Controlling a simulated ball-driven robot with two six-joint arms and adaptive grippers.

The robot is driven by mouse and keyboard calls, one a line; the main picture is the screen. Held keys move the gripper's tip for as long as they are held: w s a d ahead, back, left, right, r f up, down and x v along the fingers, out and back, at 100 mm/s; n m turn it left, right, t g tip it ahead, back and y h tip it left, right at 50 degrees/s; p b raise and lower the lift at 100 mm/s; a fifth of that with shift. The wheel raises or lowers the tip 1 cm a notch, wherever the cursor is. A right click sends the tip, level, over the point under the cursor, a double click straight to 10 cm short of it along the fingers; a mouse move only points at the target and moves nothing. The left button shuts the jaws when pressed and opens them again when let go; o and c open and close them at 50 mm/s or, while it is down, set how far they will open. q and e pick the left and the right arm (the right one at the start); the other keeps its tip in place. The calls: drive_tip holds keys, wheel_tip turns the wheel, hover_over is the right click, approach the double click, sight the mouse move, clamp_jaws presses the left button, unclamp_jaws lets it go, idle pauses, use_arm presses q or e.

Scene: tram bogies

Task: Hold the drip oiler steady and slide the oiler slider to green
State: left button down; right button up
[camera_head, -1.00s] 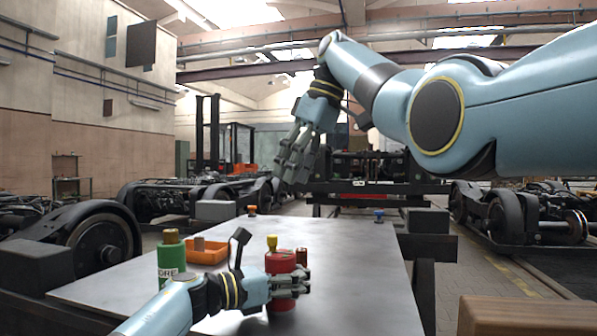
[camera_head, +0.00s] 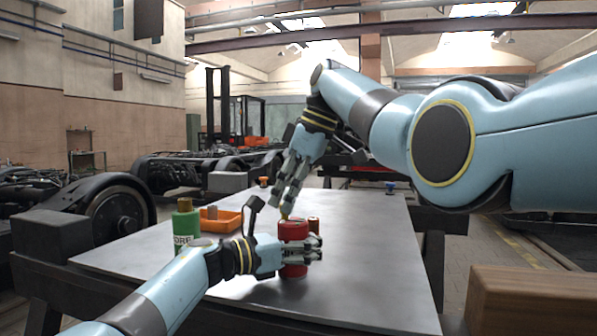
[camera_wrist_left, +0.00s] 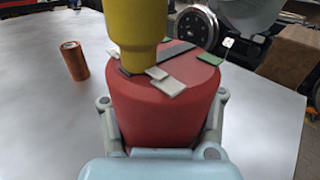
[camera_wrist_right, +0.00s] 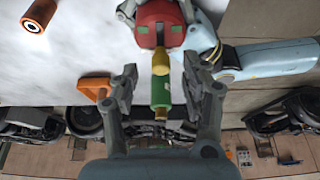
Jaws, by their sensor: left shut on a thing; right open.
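The drip oiler is a red can (camera_head: 292,232) standing on the metal table, with a yellow part on top, seen in the left wrist view (camera_wrist_left: 138,28). My left gripper (camera_head: 312,249) is shut around the can's sides. In the left wrist view the oiler's top has a dark slot, small pale grey tabs (camera_wrist_left: 165,82) and a green patch (camera_wrist_left: 210,58). I cannot tell which tab is the slider. My right gripper (camera_head: 287,203) is open above the oiler, its fingers pointing down. In the right wrist view the yellow part (camera_wrist_right: 160,62) shows between its fingers.
Small knobbed items sit at the table's far edge. The table (camera_head: 375,270) is clear on the right. A wooden box (camera_head: 530,300) is at lower right.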

drive_tip(key=shift+a+f, duration=0.25)
drive_tip(key=shift+f, duration=0.3)
clamp_jaws()
